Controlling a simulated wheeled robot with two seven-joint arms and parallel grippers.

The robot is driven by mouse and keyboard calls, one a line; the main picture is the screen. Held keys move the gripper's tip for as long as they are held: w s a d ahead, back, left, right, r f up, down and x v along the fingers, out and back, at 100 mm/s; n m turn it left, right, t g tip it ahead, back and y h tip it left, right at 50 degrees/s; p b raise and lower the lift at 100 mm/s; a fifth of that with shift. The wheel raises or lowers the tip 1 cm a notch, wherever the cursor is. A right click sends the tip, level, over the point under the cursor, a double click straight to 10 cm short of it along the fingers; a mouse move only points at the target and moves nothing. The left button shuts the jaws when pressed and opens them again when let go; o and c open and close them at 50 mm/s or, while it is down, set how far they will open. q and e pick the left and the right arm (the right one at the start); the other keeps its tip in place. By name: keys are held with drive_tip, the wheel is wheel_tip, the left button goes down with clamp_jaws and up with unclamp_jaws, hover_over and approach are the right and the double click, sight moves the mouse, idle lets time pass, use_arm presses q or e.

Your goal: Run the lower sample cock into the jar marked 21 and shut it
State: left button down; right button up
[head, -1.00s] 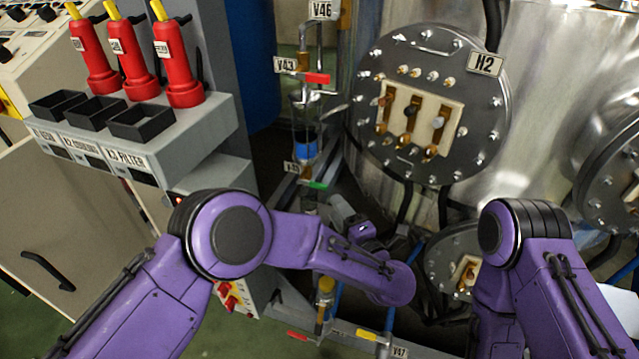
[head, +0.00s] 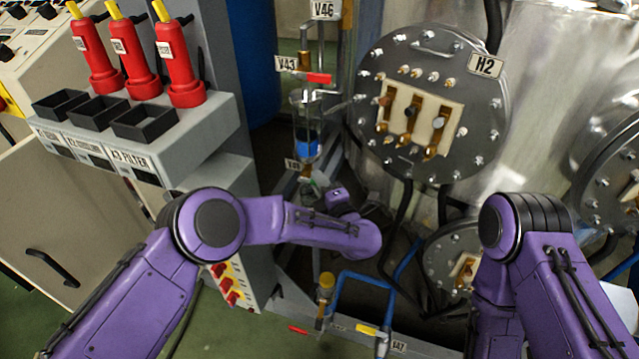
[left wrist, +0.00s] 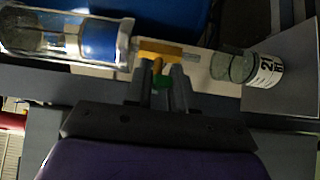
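The lower sample cock (left wrist: 160,48) has a brass body and a green handle (left wrist: 159,80); it sits at the end of a glass vessel with blue liquid (left wrist: 100,40).
Another cock with a red handle (head: 319,78), tagged V43, is above the vessel. The round flange marked H2 (head: 430,105) and hanging black cables are to the right. The grey cabinet (head: 225,190) stands close on the left. Blue pipes (head: 362,279) run below.

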use_arm(q)
drive_tip(key=shift+a+r+n+g+h+p, duration=0.1)
drive_tip(key=shift+r+n+g+h+p, duration=0.2)
drive_tip(key=shift+r+n+g+p, duration=0.3)
drive_tip(key=shift+r+n+g+h+p, duration=0.3)
drive_tip(key=shift+r+n+g+h, duration=0.1)
drive_tip(key=shift+n, duration=0.1)
drive_tip(key=shift+w+a+r+n+g+h, duration=0.1)
drive_tip(key=shift+a+r+n+g+h, duration=0.15)
drive_tip(key=shift+n+g+h, duration=0.4)
drive_tip(key=shift+d, duration=0.1)
drive_tip(key=c, duration=1)
unclamp_jaws()
drive_tip(key=shift+c, duration=0.2)
drive_tip(key=shift+w+r, duration=0.1)
drive_tip(key=shift+r, duration=0.15)
